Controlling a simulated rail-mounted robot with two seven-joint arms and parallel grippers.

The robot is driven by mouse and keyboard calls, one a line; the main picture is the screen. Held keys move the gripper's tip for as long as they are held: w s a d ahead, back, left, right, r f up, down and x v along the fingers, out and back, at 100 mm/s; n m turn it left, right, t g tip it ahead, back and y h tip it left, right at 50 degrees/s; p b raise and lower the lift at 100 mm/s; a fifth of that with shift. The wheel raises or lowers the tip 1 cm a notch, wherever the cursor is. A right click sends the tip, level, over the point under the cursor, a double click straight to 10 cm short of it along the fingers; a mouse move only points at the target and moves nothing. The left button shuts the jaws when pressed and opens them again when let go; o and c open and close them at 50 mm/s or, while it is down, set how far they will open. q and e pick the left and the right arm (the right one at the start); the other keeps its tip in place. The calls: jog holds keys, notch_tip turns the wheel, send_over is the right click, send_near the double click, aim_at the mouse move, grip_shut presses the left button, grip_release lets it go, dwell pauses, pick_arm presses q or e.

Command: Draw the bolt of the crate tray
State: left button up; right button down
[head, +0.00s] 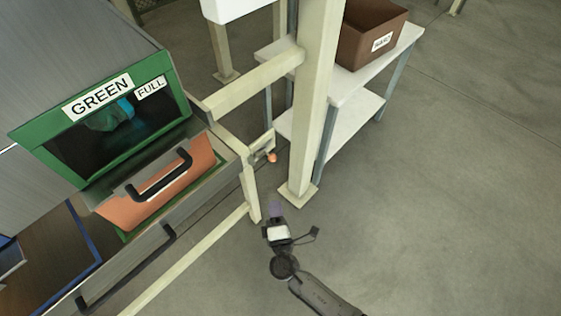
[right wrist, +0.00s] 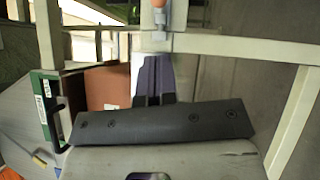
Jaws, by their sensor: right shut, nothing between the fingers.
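The bolt (head: 272,157) has an orange knob and sits on a small bracket at the end of the cream frame, right of the crate tray. Its orange knob also shows at the top edge of the right wrist view (right wrist: 158,3), above a grey metal fitting. The crate tray (head: 207,185) is grey with a black front handle and holds an orange crate (head: 150,209) with its own black handle. My right gripper (head: 276,212) is shut and empty, below the bolt and apart from it. Its fingers (right wrist: 153,78) point toward the bolt's side in the right wrist view. My left gripper is out of view.
A green-framed opening (head: 45,140) labelled GREEN and FULL stands behind the crate. A cream post (head: 311,100) rises close to the bolt's right. A white table (head: 370,75) carries a brown box (head: 368,32). The floor at right is clear.

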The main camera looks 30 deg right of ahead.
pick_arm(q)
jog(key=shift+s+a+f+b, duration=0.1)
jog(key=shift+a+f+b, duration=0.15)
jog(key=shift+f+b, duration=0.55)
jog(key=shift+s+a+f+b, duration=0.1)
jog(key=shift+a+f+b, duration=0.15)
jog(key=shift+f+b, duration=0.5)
pick_arm(e)
jog(key=w+d+r+y, duration=0.1)
jog(key=w+d+r, duration=0.1)
jog(key=w, duration=0.9)
jog(key=shift+w+d+n, duration=0.3)
jog(key=shift+w+d, duration=0.1)
jog(key=shift+d, duration=0.4)
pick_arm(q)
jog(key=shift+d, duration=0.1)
